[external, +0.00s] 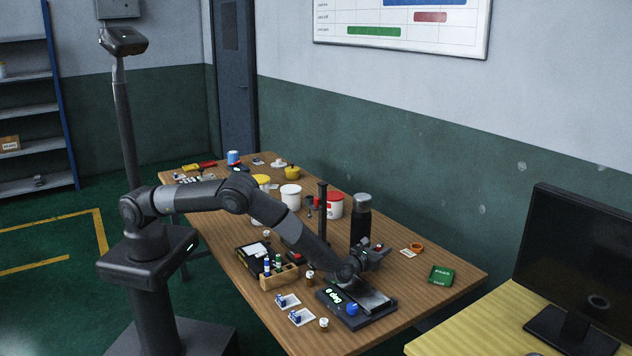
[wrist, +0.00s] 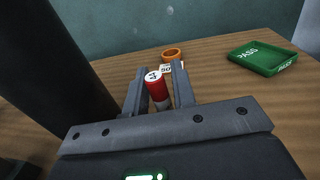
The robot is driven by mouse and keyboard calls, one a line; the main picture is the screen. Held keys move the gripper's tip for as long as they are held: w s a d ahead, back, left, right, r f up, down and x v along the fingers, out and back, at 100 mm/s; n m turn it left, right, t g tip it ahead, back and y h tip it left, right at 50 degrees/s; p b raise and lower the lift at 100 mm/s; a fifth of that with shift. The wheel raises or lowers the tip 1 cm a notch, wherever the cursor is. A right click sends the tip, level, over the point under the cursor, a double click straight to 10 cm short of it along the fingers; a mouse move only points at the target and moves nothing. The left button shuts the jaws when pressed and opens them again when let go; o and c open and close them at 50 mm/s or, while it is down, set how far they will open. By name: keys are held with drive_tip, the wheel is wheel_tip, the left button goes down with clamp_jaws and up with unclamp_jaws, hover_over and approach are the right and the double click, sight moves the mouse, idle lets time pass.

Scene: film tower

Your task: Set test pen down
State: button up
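A red test pen with a white end marked 4 (wrist: 156,88) stands between the two fingers of my gripper (wrist: 160,92) in the wrist view. The fingers sit close on both sides of it. In the external view my gripper (external: 374,254) is over the right end of the dark device with a lit degree display (external: 335,299), and a small red spot shows at the fingers. The pen's lower end is hidden. A wooden pen rack (external: 279,281) with blue and green pens stands left of the device.
A tall dark bottle (external: 361,219) stands close behind my gripper. An orange ring (external: 416,246) and a green PASS tray (external: 441,275) lie to the right; the tray also shows in the wrist view (wrist: 264,58). Bare wood lies between the device and the tray.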

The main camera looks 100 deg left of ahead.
drive_tip(key=shift+o, duration=1)
drive_tip(key=shift+r, duration=0.1)
drive_tip(key=v, duration=1.2)
drive_tip(key=s+a+r+n+g+h, duration=0.2)
drive_tip(key=s+a+r+n+g, duration=0.15)
drive_tip(key=s+r+n, duration=0.5)
drive_tip(key=s+a+r+n+g+h, duration=0.25)
drive_tip(key=s+r+n+g, duration=0.3)
drive_tip(key=s+r, duration=0.6)
drive_tip(key=s+d+r+n+t+h, duration=0.1)
drive_tip(key=s+d+r+n+h, duration=0.1)
drive_tip(key=s, duration=0.8)
drive_tip(key=s+d+r+n+t+h, duration=0.1)
drive_tip(key=s+d+r+n+h, duration=0.2)
drive_tip(key=s, duration=0.7)
drive_tip(key=s+d+r+n+t+h, duration=0.1)
drive_tip(key=s+d+r+n+h, duration=0.1)
drive_tip(key=s+d+n+h, duration=0.2)
drive_tip(key=s+d+n, duration=0.2)
drive_tip(key=s+d, duration=0.2)
drive_tip(key=s, duration=0.2)
drive_tip(key=shift+r+n+t+h, duration=0.3)
drive_tip(key=shift+h, duration=0.05)
